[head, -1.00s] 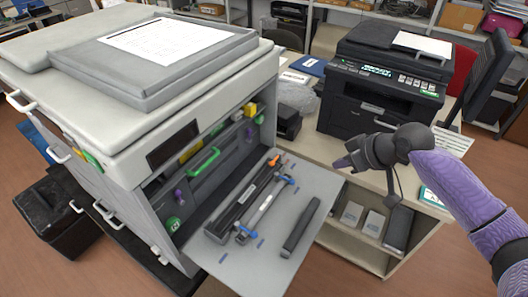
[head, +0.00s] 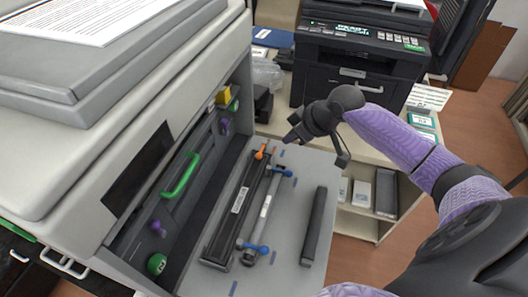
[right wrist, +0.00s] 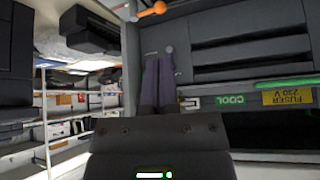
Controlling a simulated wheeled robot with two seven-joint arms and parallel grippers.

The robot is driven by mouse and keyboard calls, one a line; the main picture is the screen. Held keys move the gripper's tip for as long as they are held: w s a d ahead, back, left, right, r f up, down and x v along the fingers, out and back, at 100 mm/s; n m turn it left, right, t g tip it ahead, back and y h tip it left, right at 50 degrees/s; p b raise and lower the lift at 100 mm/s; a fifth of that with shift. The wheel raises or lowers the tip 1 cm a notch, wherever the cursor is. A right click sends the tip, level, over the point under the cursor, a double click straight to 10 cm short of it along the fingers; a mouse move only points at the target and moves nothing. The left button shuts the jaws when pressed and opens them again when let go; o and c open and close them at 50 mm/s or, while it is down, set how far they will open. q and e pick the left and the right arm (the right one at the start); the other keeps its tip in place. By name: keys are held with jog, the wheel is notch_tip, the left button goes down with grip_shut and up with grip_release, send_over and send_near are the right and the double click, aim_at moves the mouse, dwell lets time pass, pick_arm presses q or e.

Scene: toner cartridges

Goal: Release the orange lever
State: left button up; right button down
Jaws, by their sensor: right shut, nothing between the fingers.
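The orange lever (head: 261,152) sits at the far end of the long dark unit (head: 233,210) on the fold-down door of the big copier. An orange knob (right wrist: 155,8) also shows at the top of the right wrist view. My right gripper (head: 291,138) hovers close to the right of the orange lever, apart from it. Its two fingers (right wrist: 160,72) are together and empty in the right wrist view. My left gripper is not in view.
The open door (head: 290,235) also carries a roller bar with blue levers (head: 262,248) and a loose black bar (head: 314,225). A green handle (head: 181,176) is inside the copier (head: 115,130). A black printer (head: 360,75) stands behind on a shelf unit.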

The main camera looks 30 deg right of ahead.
aim_at(259, 155)
jog(key=b+x, duration=0.4)
jog(key=x, duration=0.8)
jog(key=shift+f, duration=0.15)
jog(key=shift+w+a+p, duration=0.1)
jog(key=shift+a+p, duration=0.05)
jog(key=shift+p, duration=0.25)
jog(key=shift+m, duration=0.4)
